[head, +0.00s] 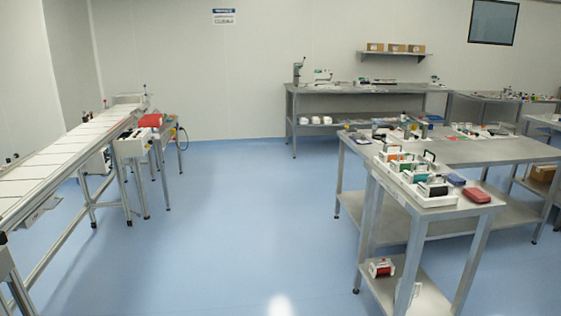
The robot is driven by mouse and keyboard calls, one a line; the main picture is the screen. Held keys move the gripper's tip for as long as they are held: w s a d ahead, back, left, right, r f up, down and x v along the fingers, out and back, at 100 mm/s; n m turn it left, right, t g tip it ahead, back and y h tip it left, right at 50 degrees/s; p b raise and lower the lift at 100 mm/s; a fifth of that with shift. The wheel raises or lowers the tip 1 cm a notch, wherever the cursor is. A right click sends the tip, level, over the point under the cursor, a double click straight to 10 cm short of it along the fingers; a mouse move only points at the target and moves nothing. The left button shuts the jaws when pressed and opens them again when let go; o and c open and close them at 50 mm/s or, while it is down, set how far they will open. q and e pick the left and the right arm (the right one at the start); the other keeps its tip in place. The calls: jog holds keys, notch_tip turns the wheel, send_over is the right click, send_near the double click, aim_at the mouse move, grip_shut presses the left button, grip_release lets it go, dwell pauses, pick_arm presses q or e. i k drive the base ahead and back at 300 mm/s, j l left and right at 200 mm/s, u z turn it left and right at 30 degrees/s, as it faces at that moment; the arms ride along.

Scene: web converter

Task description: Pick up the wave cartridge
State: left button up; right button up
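Several cartridge-like units in white holders stand in a row on the small grey table at the right. The nearest has a dark green roller (433,189) and a black handle. Behind it are a green one (414,177) and one with orange parts (402,165). A unit with a red roller (382,268) sits on the lower shelf. At this distance I cannot tell which is the wave cartridge. Neither of my grippers is in view.
A red case (477,195) and a blue case (456,180) lie beside the holders. A larger steel table (480,152) adjoins behind. A long conveyor (62,150) runs along the left. The blue floor (250,225) between is clear.

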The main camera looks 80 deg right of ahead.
aim_at(411, 176)
jog(key=z, duration=4.05)
jog(key=i+j, duration=0.15)
jog(key=j, duration=0.2)
jog(key=i+j, duration=0.1)
jog(key=j, duration=0.25)
jog(key=i+j, duration=0.15)
jog(key=j, duration=0.15)
jog(key=i+j, duration=0.1)
jog(key=j, duration=0.25)
jog(key=i+j, duration=0.15)
jog(key=j, duration=0.2)
